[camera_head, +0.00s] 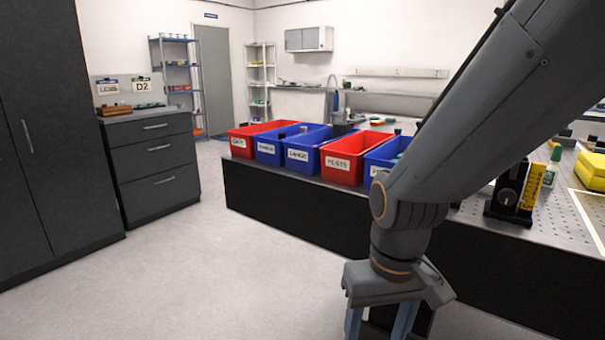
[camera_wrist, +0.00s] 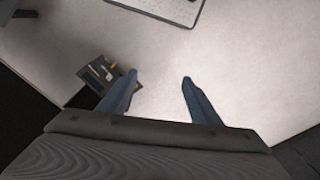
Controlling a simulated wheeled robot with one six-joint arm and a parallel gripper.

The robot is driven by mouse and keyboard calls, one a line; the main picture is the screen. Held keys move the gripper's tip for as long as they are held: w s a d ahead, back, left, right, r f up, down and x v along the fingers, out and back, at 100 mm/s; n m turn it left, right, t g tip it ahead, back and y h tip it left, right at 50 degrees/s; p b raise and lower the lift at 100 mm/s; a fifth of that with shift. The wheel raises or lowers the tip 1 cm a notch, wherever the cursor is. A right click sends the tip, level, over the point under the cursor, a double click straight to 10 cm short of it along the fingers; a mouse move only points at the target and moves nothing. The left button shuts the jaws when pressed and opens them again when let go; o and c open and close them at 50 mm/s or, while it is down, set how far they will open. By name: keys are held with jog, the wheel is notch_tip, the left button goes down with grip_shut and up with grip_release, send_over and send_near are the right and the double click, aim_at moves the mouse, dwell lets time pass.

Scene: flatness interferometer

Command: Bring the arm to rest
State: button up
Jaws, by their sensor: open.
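My gripper (camera_wrist: 158,88) is open and empty in the wrist view, with its two blue fingers spread apart over the pale floor. In the head view my gripper (camera_head: 380,325) points down at the bottom edge, in front of the dark side of the long table. Its fingertips are cut off by the frame there. My arm (camera_head: 465,130) slants from the upper right down to the wrist and hides part of the table. Nothing is between the fingers.
Red and blue labelled bins, such as a red bin (camera_head: 342,172), line the edge of the perforated table (camera_head: 470,212). A yellow-and-black device (camera_head: 530,187) stands right of my arm. Dark drawers (camera_head: 157,182) stand at left. Floor (camera_head: 230,270) at left is clear.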

jog(key=s+d+r+m+p, duration=0.1)
jog(key=s+d+r+p, duration=0.1)
jog(key=d+r+p, duration=0.5)
jog(key=r+p, duration=0.2)
jog(key=p, duration=0.1)
jog(key=shift+d+m+h, duration=0.15)
jog(key=shift+m+h, duration=0.15)
jog(key=shift+m, duration=0.1)
jog(key=shift+f, duration=0.1)
dwell(0.3)
